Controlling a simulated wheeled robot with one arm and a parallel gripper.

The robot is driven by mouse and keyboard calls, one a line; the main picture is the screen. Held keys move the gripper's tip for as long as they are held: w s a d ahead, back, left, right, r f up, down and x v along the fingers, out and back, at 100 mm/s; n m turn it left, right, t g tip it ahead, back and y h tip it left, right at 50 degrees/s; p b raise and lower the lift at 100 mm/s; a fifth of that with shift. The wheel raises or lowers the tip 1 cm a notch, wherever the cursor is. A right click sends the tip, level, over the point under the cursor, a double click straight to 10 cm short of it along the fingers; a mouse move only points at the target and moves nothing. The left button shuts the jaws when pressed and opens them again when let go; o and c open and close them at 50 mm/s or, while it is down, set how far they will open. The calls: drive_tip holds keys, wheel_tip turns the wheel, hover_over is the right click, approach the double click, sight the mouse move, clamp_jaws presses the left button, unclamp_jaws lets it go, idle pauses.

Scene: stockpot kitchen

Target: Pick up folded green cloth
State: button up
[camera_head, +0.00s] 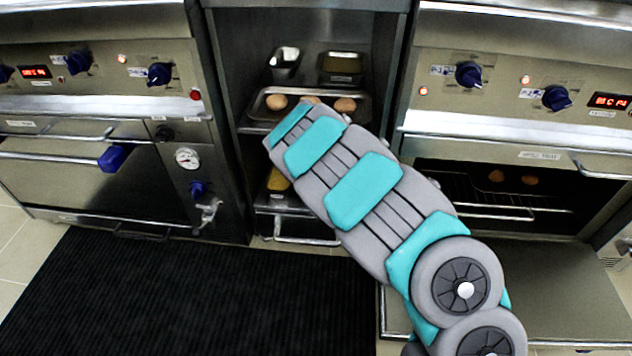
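I cannot make out a folded green cloth in this view. My arm reaches from the bottom right up to the middle shelf unit, and its far end is near the tray of round brown items. My gripper is not visible; the arm's own links cover that area. Part of the shelf and tray behind the arm is also hidden.
A metal tray (262,106) holds round brown items. Behind it stand a small metal container (284,64) and a dark greenish one (342,68). The right oven (520,190) is open, its door (570,290) lowered. A black mat (180,300) covers the floor at left.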

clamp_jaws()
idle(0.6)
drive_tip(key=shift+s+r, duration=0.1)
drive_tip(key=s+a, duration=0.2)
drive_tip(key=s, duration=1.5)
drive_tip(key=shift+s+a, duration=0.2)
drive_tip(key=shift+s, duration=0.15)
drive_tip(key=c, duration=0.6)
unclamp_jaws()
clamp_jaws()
